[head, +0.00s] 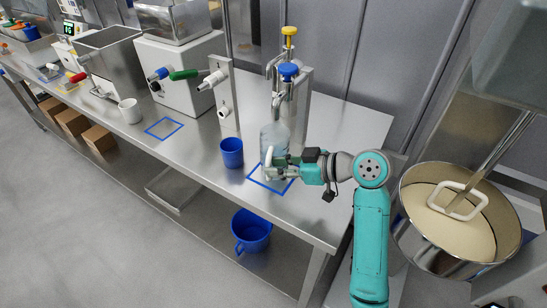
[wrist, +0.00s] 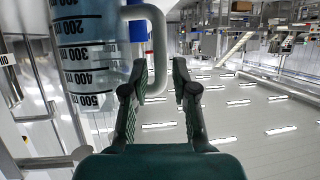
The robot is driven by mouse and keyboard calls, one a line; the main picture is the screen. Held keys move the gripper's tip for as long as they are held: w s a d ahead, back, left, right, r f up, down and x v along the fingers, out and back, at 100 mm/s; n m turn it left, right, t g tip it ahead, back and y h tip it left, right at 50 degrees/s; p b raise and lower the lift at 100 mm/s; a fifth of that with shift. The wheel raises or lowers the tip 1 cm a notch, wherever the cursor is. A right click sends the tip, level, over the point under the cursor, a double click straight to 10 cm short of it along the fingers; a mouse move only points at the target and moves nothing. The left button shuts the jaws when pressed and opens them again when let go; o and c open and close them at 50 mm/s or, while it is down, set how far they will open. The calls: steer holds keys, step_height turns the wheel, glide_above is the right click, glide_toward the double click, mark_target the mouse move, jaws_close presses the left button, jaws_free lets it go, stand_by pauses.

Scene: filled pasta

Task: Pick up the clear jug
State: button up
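The clear jug (head: 275,138) stands on the steel bench, at the blue square outline (head: 272,185), below the dispenser taps. The wrist view shows its see-through, bluish wall (wrist: 88,55) with black volume marks, and its pale handle (wrist: 158,50). My gripper (head: 280,168) is at the jug's handle side. In the wrist view my gripper (wrist: 160,75) is open, with the outer bar of the handle between its two fingertips. A small gap shows on each side of the bar. The jug's base is partly hidden by my gripper in the head view.
A blue cup (head: 231,152) stands just left of the jug. The steel dispenser (head: 292,95) with blue and yellow knobs is behind it. A white mug (head: 130,111) is farther left. A large steel pot (head: 425,235) is at right. Clear bench lies right of the dispenser.

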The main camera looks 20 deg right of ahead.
steer(key=shift+x, duration=1.35)
steer(key=shift+c, duration=0.3)
jaws_close()
steer(key=shift+a+r, duration=0.1)
